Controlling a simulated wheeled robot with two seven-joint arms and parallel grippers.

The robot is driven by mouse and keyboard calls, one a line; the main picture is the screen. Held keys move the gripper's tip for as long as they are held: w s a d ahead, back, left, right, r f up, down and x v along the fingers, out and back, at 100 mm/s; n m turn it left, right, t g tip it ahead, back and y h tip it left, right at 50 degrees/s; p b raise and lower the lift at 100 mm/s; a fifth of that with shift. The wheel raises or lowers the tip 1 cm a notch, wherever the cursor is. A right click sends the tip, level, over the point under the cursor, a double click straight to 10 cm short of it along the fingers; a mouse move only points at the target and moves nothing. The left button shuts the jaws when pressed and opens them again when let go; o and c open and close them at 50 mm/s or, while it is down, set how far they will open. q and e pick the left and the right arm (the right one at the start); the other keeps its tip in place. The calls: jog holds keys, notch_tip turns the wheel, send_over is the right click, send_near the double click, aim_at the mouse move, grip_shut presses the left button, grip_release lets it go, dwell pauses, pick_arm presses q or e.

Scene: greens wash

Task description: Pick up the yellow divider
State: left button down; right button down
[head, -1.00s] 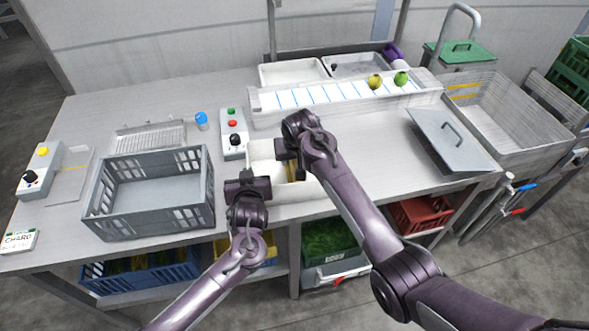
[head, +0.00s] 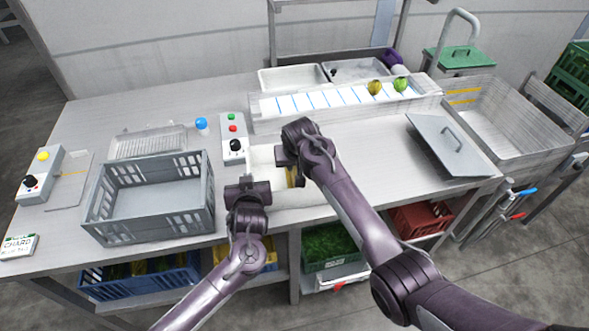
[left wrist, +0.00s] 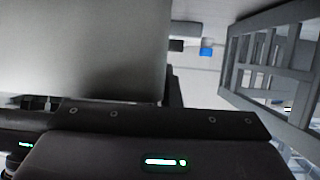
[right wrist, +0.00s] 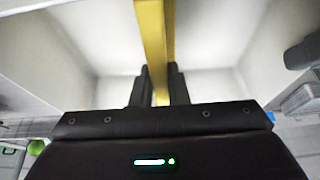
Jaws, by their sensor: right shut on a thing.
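The yellow divider (right wrist: 152,40) runs between the fingers of my right gripper (right wrist: 158,82) in the right wrist view, and the gripper is shut on it. In the head view a short piece of the divider (head: 291,178) shows inside the white bin (head: 300,198) below my right gripper (head: 287,158). The arm hides part of the bin. My left gripper (head: 247,188) is at the bin's left side. In the left wrist view a pale surface (left wrist: 85,50) covers much of the picture and one dark finger shows at its edge. The left jaw opening is hidden.
A grey crate (head: 209,205) stands left of my left gripper. A control box (head: 232,128) and blue-capped item (head: 202,124) are behind. A grey lid (head: 432,140) lies at right.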

notch_tip(320, 180, up, 18)
dwell(0.4)
pick_arm(q)
jog(key=c, duration=2.1)
grip_release()
jog(key=o, duration=0.5)
jog(key=shift+s, duration=0.15)
